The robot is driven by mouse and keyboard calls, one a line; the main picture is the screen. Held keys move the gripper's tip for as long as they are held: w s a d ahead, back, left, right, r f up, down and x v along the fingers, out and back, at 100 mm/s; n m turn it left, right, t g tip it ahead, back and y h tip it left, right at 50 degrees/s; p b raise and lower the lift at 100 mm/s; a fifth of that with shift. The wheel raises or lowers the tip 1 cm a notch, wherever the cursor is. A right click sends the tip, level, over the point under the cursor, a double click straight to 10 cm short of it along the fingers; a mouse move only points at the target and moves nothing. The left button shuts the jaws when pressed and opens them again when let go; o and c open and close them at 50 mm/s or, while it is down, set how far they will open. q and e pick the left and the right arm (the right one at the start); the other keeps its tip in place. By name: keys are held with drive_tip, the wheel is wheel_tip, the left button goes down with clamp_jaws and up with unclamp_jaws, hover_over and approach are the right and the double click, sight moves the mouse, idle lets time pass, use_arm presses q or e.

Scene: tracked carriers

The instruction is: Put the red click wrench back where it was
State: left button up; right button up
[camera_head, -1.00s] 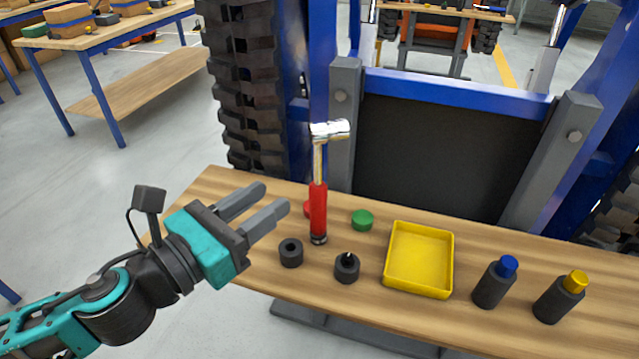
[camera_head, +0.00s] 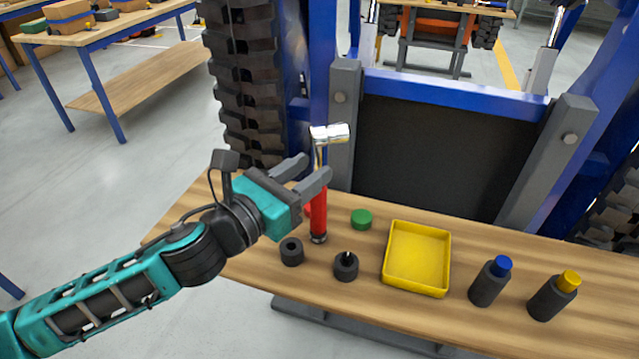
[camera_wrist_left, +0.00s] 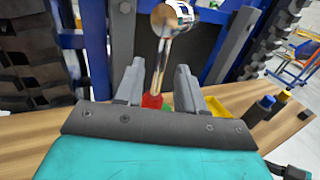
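The red click wrench (camera_head: 319,215) stands upright over the wooden bench, with a red handle, a bright shaft and a silver head on top. It also shows in the left wrist view (camera_wrist_left: 162,68), where its shaft appears between my two fingers. My left gripper (camera_head: 318,166) is open at the upper handle and lower shaft, with the near finger covering part of the wrench. I cannot tell whether the fingers touch it. A black ring-shaped holder with an open hole (camera_head: 291,252) sits at the wrench's front left. My right gripper is not in view.
On the bench (camera_head: 590,262) are a second black holder with a thin peg (camera_head: 346,266), a green disc (camera_head: 361,219), a yellow tray (camera_head: 417,259), and dark cylinders with a blue top (camera_head: 491,281) and a yellow top (camera_head: 554,295). A blue-framed machine (camera_head: 460,92) stands behind.

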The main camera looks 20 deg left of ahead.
sight(315, 167)
use_arm(q)
drive_tip(key=shift+x, duration=1.5)
clamp_jaws()
drive_tip(key=shift+r, duration=0.1)
